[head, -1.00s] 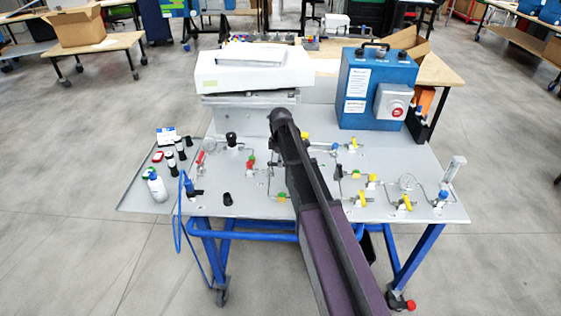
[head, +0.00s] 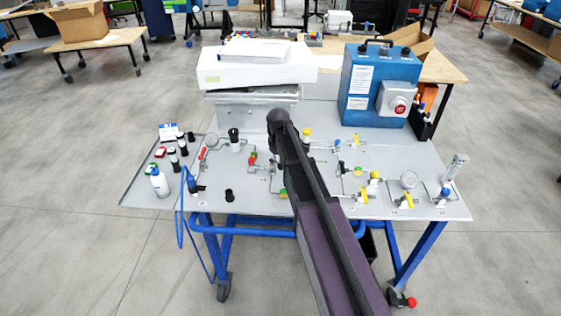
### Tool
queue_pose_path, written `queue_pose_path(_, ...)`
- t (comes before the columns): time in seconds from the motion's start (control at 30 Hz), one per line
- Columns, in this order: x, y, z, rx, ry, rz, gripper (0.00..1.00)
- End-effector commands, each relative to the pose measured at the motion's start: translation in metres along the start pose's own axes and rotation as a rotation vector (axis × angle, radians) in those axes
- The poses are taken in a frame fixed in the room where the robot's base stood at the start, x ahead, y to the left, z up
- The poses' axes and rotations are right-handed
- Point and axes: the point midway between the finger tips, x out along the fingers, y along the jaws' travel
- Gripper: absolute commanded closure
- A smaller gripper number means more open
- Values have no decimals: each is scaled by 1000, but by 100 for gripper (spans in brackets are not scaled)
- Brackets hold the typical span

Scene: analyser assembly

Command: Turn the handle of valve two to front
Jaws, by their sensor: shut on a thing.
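The grey panel (head: 232,185) carries several small valves with coloured handles. Yellow valve handles (head: 358,141) show right of my arm, with more at a front yellow valve (head: 361,197) and a right-hand yellow valve (head: 406,200). A red-handled valve (head: 202,153) and a valve with a red and green part (head: 252,160) are on the left. No label tells which is valve two. My arm reaches over the panel's middle and hides part of it. My gripper is hidden behind the arm, so its fingers and what they touch cannot be seen.
A blue box with a red button (head: 381,85) and a white instrument (head: 258,63) stand at the back. A white bottle (head: 159,183) and small vials (head: 174,158) stand at the left.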

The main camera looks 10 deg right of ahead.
Motion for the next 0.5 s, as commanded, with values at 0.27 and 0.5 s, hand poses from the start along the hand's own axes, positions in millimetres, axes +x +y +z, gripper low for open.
queue_pose_path(0.27, 0, -11, 1, 261, -5, 1, 100)
queue_pose_path(0.5, 0, -20, -2, 477, -6, 0, 100)
